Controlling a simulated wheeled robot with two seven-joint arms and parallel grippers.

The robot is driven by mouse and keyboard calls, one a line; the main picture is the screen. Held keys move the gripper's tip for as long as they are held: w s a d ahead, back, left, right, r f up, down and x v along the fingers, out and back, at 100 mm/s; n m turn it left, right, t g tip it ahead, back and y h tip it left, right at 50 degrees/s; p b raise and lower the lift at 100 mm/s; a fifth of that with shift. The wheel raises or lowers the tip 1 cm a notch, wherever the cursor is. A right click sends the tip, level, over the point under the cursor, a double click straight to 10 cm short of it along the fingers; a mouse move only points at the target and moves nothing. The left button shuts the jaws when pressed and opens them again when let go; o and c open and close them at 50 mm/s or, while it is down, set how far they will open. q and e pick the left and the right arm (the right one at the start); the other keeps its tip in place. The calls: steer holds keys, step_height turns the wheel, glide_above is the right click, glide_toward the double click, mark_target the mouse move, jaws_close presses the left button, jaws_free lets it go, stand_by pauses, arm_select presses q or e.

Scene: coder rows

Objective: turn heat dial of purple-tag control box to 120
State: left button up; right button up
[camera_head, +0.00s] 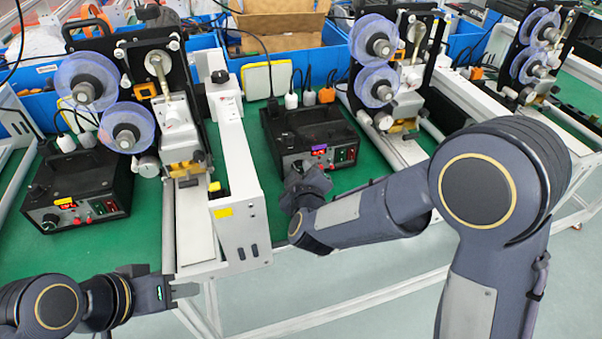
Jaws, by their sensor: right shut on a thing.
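The purple-tag control box (297,122) is a black box on the green bench top right of centre. Its purple tag (319,148) is on the front panel, with a red display and lit switches (346,154) at the right. My right gripper (298,173) is at the left part of that front panel, shut on what appears to be the heat dial. The gripper hides the dial, so its setting cannot be read.
A similar control box with a yellow tag (62,201) stands at the left. Coder machines with clear reels (88,80) stand beside the boxes, and a white machine frame (238,190) rises left of the purple-tag box. Blue bins (318,62) line the back.

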steer(key=shift+d+m+y+b, duration=0.1)
steer(key=shift+m+y+b, duration=0.3)
steer(key=shift+m, duration=0.4)
steer(key=shift+d+f+m+g+y+b, duration=0.1)
steer(key=shift+m+g+y+b, duration=0.35)
steer(key=shift+m+b, duration=0.4)
steer(key=shift+m+y+b, duration=0.65)
steer(key=shift+m+b, duration=0.4)
steer(key=shift+b, duration=0.15)
steer(key=shift+d+m+g+y+b, duration=0.1)
steer(key=shift+m+g+y+b, duration=0.25)
steer(key=shift+m+b, duration=0.35)
steer(key=o, duration=1)
